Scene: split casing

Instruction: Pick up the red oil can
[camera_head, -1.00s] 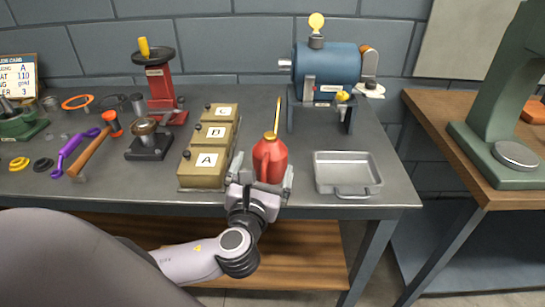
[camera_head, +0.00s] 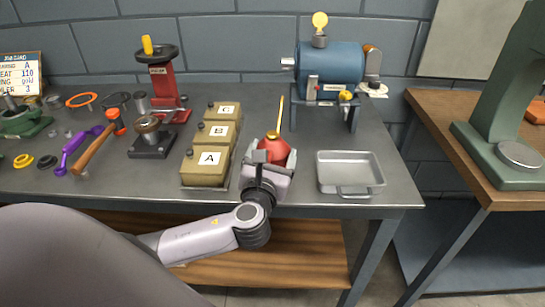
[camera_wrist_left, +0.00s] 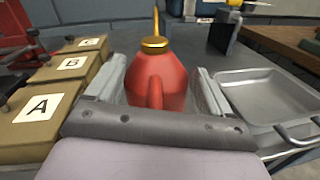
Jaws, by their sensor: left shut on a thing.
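The red oil can (camera_head: 276,150) has a brass collar and a thin yellow spout pointing up. It stands upright near the front of the grey workbench. My left gripper (camera_head: 274,156) is shut on it, with one finger on each side of its body. In the left wrist view the can (camera_wrist_left: 158,80) sits between the two fingers of the gripper (camera_wrist_left: 162,92), its handle facing the camera. The gripper hides the can's lower part, so I cannot tell whether its base touches the bench. My right gripper is not in view.
Lettered boxes A (camera_head: 206,166), B (camera_head: 215,134) and C (camera_head: 223,110) stand close on the left. A grey metal tray (camera_head: 350,188) lies to the right. A blue motor-like machine (camera_head: 329,64) stands behind. A red press (camera_head: 163,85) is at the back left.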

